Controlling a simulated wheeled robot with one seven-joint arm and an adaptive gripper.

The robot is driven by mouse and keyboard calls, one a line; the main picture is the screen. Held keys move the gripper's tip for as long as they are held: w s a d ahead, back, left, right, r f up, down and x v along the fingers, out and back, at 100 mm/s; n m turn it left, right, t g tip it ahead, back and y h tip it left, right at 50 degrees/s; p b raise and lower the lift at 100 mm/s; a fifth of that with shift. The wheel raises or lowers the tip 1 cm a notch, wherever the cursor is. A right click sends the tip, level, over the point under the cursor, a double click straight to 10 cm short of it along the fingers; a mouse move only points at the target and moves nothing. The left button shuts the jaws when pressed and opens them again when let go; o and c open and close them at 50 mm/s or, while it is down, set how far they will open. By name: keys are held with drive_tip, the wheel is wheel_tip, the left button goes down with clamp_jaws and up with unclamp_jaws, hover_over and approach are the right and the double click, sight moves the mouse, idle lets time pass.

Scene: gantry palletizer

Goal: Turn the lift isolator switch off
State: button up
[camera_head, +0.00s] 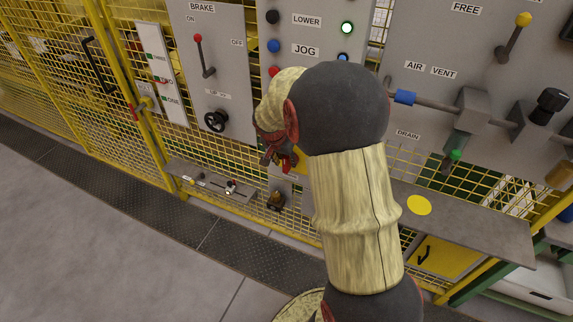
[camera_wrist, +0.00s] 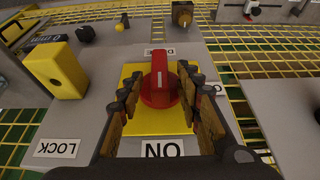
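The isolator switch is a red rotary knob (camera_wrist: 160,88) on a yellow square plate (camera_wrist: 160,122) in the wrist view. Its raised bar and white mark run up and down the picture, in line with an upside-down ON label (camera_wrist: 162,148) below. A label at the right edge of the plate is mostly hidden by a finger. My gripper (camera_wrist: 163,103) is open, with one finger on each side of the knob and small gaps visible; contact is not clear.
A yellow block (camera_wrist: 55,70) and a LOCK label (camera_wrist: 57,148) are left of the knob in the wrist view. In the head view a brake lever (camera_head: 204,58) stands left and an air-vent pipe with valves (camera_head: 470,108) right. A shelf (camera_head: 470,225) juts out below.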

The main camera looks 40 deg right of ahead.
drive_tip(key=shift+x, duration=1.1)
drive_tip(key=c, duration=0.3)
clamp_jaws()
